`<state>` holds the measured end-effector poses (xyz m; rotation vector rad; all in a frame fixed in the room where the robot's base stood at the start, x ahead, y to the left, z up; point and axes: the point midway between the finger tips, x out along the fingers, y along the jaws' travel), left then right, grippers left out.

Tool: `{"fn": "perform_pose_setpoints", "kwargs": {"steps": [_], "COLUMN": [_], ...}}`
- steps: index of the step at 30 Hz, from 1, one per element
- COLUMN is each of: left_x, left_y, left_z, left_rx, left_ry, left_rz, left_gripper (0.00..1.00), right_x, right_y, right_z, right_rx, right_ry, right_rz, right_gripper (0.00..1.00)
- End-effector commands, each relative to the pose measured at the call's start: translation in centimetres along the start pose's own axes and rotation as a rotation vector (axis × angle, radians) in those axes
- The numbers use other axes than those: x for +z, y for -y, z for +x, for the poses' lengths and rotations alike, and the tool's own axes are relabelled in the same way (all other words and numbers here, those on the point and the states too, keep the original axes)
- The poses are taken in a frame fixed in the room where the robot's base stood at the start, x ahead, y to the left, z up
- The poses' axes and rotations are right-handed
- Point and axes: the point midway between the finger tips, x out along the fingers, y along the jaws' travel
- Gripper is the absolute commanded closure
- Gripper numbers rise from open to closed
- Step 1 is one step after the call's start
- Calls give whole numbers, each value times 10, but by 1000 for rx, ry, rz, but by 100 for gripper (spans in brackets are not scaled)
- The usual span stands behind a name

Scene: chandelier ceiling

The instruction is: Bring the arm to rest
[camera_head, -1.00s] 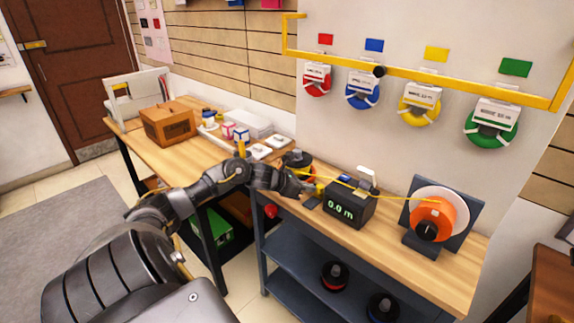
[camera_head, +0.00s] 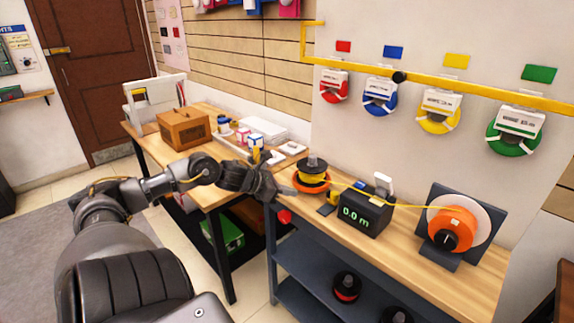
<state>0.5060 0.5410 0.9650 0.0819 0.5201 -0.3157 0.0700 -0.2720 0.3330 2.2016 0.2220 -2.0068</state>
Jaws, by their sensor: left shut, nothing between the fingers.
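My left arm comes in from the left, and its gripper (camera_head: 288,190) is over the near-left edge of the workbench, just left of an orange-and-black spool (camera_head: 312,176). The left gripper is shut and empty. A yellow line runs from the spool through a black meter box (camera_head: 367,214) reading 0.0 m to a large orange reel (camera_head: 454,228) on a dark stand. My right gripper is not in view.
A wooden box (camera_head: 184,129) and small jars stand on the left table (camera_head: 208,187). Bare benchtop (camera_head: 400,258) lies in front of the meter. Dark spools sit on the lower shelf.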

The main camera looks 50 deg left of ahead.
Motion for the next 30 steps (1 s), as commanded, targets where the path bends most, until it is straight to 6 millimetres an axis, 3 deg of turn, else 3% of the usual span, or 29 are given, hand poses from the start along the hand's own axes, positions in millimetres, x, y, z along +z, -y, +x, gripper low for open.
{"fn": "perform_pose_setpoints", "kwargs": {"steps": [24, 28, 30], "left_x": [0, 0, 3], "left_y": [0, -2, -12], "left_z": [-5, -5, -5], "left_rx": [1, 8, 35], "left_ry": [-1, 1, 18], "left_rz": [-8, -125, -275], "left_gripper": [100, 100, 100], "right_x": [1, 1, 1], "right_y": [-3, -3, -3], "right_z": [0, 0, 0], "right_rx": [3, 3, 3], "right_ry": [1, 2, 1], "right_rz": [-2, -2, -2], "right_gripper": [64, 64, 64]}}
